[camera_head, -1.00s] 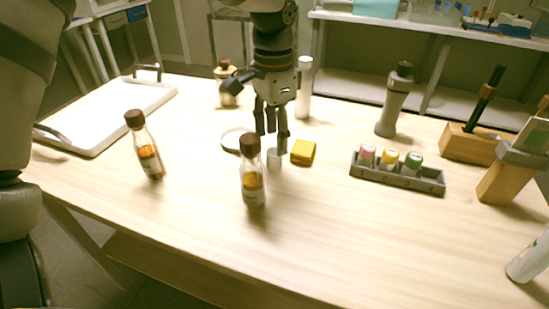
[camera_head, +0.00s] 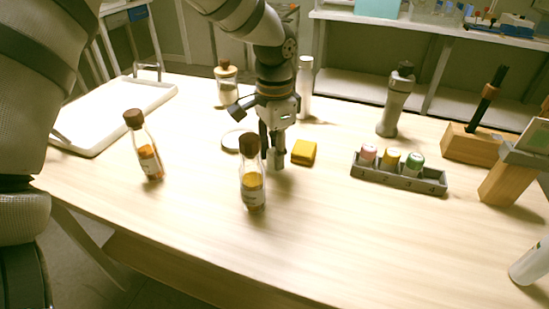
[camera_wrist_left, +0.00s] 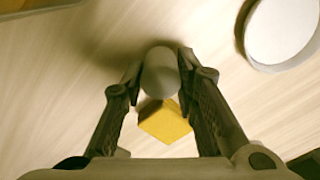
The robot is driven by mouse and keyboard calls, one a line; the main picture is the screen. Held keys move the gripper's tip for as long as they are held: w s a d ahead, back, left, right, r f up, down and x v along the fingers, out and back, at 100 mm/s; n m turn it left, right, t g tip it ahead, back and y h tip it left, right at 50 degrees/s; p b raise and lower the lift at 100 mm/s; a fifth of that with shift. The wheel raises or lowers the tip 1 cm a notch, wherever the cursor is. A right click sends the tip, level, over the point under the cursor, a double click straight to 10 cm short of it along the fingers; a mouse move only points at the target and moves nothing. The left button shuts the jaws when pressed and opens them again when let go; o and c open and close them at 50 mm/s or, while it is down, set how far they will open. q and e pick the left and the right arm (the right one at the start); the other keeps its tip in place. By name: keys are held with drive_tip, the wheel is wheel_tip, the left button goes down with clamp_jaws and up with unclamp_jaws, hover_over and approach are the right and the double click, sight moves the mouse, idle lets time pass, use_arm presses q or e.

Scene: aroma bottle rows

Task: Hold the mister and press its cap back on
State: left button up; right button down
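A small white-grey cylinder (camera_head: 274,160), which looks like a cap, stands on the table behind the front amber bottle. My left gripper (camera_head: 273,158) points down with its fingers on either side of it. In the left wrist view the cylinder (camera_wrist_left: 160,72) sits between the fingertips (camera_wrist_left: 160,65), which appear to touch both its sides. A tall slim white bottle (camera_head: 305,85), possibly the mister, stands behind the gripper. Another white bottle (camera_head: 532,262) is cut off at the right edge. I cannot tell which is the mister. My right gripper is out of view.
A yellow block (camera_head: 304,153) is close beside the gripper, and a white disc (camera_head: 233,140) lies left. Two amber bottles (camera_head: 253,190) (camera_head: 149,160) stand in front and left. A grey rack (camera_head: 398,178) holds three small bottles.

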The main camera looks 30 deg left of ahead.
use_arm(q)
drive_tip(key=shift+c, duration=0.4)
